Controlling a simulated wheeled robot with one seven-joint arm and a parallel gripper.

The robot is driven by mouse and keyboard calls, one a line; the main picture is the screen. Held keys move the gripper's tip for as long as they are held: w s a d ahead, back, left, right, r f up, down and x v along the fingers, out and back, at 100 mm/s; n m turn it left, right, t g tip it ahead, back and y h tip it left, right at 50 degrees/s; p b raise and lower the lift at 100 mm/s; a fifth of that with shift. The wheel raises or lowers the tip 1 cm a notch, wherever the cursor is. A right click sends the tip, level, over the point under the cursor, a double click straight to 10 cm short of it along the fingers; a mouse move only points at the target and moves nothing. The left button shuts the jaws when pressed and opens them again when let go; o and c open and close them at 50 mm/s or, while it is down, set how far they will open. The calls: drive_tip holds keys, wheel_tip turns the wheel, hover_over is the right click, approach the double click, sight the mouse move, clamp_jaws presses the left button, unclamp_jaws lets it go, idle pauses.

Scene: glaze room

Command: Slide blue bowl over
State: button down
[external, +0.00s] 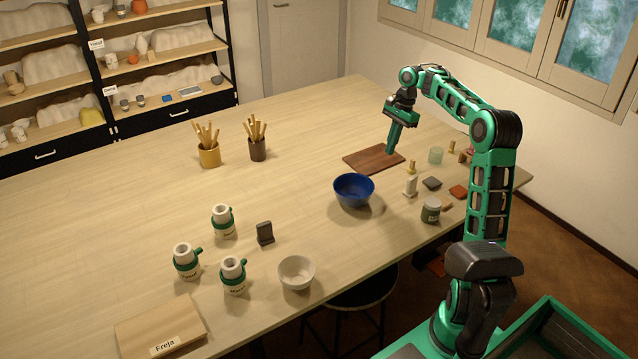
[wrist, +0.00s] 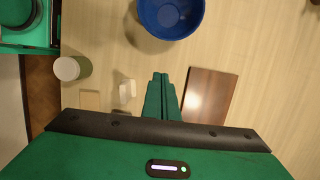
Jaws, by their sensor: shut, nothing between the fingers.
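The blue bowl (external: 354,190) stands upright on the long wooden table, right of its middle, in the external view. It also shows at the top of the wrist view (wrist: 170,16), partly cut off by the frame edge. My gripper (external: 391,150) points down with its fingers together and nothing between them. In the external view it is behind and to the right of the bowl, apart from it, by the brown wooden board. In the wrist view the closed fingers (wrist: 161,78) lie between the bowl and my wrist, left of the board.
The brown board (external: 362,160) lies beside my gripper. A lidded jar (external: 431,210), a white bottle (external: 411,186), a green glass (external: 435,155) and small blocks stand to the right. A white bowl (external: 296,272) and several mugs stand at front left.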

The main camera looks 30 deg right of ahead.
drive_tip(key=x, duration=1)
drive_tip(key=shift+w, duration=0.15)
drive_tip(key=shift+a+r, duration=0.15)
drive_tip(key=shift+a, duration=1.7)
drive_tip(key=a, duration=2)
drive_tip(key=shift+a, duration=0.3)
drive_tip(key=shift+d, duration=0.1)
